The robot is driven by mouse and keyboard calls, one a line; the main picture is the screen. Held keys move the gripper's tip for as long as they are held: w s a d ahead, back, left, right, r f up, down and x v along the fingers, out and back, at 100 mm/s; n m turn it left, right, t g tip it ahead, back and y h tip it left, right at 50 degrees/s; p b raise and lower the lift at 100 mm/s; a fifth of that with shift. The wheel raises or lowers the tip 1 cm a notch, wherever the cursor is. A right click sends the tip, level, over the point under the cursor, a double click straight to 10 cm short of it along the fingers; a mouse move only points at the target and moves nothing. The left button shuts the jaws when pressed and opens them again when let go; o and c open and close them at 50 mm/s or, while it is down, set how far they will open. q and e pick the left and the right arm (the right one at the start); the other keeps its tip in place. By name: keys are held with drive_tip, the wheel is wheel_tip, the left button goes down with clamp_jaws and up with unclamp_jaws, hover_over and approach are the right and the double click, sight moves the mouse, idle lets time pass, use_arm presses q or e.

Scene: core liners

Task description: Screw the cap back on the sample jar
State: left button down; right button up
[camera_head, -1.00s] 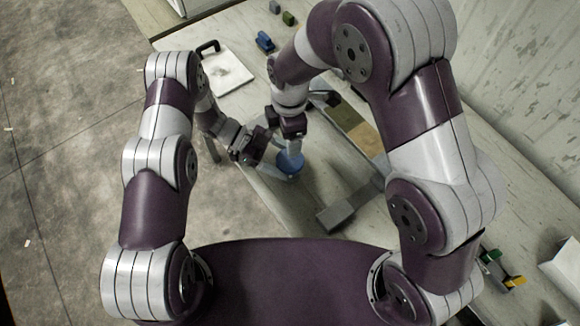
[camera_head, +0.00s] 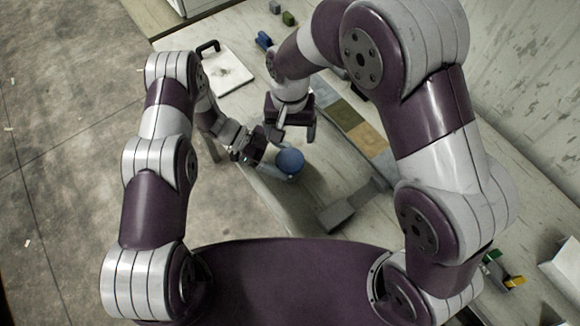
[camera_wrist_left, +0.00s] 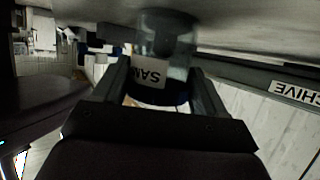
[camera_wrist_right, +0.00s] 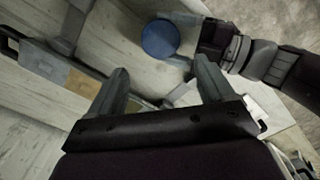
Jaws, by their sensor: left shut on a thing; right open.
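The sample jar (camera_wrist_left: 172,45) is clear with a white label (camera_wrist_left: 148,77), and stands between my left gripper's fingers (camera_wrist_left: 158,85), which are shut on it. A dark blue cap (camera_wrist_left: 160,97) sits at the jar's top end; how tightly it is seated cannot be told. In the head view the round blue cap (camera_head: 290,161) hides most of the jar. My left gripper (camera_head: 272,167) reaches it from the left. My right gripper (camera_head: 294,137) is open and empty, above and behind the cap. In the right wrist view the cap (camera_wrist_right: 160,39) lies beyond the open fingertips (camera_wrist_right: 163,74), apart from them.
A white board with a black handle (camera_head: 230,74) lies at the back left. A strip of coloured panels (camera_head: 352,122) runs right of my grippers. A grey fixture (camera_head: 345,208) stands front right. An ARCHIVE label (camera_wrist_left: 295,91) shows in the left wrist view.

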sight(289, 161)
wheel_tip(289, 161, down, 12)
idle(0.5)
drive_tip(key=c, duration=0.8)
drive_tip(key=m, duration=0.4)
drive_tip(key=shift+a, duration=0.1)
drive_tip(key=shift+c, duration=0.2)
idle(0.3)
drive_tip(key=o, duration=1.2)
drive_tip(key=shift+c, duration=0.2)
drive_tip(key=r, duration=0.4)
drive_tip(key=shift+w, duration=0.2)
drive_tip(key=shift+s+r, duration=0.1)
drive_tip(key=shift+r, duration=0.25)
